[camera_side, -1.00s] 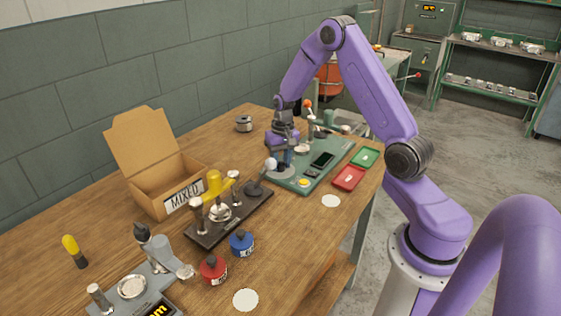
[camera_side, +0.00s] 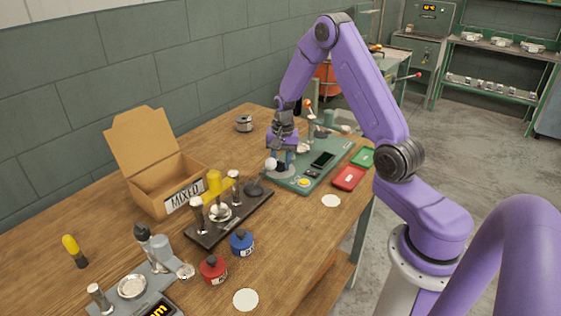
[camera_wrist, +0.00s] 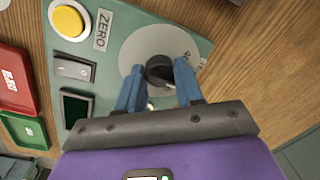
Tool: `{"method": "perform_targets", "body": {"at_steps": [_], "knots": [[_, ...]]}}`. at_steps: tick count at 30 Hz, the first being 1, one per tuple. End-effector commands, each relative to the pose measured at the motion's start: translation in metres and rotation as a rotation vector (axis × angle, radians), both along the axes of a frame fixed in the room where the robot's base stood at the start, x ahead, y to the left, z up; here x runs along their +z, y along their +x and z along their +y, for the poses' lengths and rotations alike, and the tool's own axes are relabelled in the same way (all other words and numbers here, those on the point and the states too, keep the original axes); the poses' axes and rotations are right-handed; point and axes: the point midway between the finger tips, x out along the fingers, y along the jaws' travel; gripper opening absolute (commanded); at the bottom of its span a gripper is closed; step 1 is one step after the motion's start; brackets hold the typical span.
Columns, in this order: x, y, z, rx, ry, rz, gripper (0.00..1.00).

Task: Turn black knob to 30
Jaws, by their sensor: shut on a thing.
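The black knob (camera_wrist: 159,69) sits on a round grey dial plate (camera_wrist: 137,45) in the wrist view. Its scale is mostly hidden; part of a number shows near the plate's right edge, too unclear to read. My gripper (camera_wrist: 160,88) is shut on the knob, one blue finger on each side of it. In the side view my gripper (camera_side: 283,158) points down over the green machine base (camera_side: 300,186), and the knob is hidden behind it there.
The green base also carries a yellow button (camera_wrist: 68,20) marked ZERO, a rocker switch (camera_wrist: 73,68) and a dark display (camera_wrist: 76,108). Red (camera_side: 348,178) and green trays (camera_side: 366,157) lie beside it. A dark fixture (camera_side: 205,238) and an open cardboard box (camera_side: 150,190) stand in front.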

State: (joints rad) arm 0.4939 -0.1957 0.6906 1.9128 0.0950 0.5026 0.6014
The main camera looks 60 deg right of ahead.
Motion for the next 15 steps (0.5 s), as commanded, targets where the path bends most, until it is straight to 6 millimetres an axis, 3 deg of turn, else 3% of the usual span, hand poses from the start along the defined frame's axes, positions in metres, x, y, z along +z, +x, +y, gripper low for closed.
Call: {"method": "perform_targets", "body": {"at_steps": [8, 9, 11, 15], "knots": [[0.0005, -0.0007, -0.0017, -0.002, 0.0, 0.0, 0.06], [0.0005, -0.0007, -0.0017, -0.002, 0.0, 0.0, 0.42], [0.0004, -0.0008, -0.0016, -0.002, 0.0, 0.0, 0.61], [0.0002, -0.0005, -0.0011, -0.001, 0.0, 0.0, 0.61]]}}
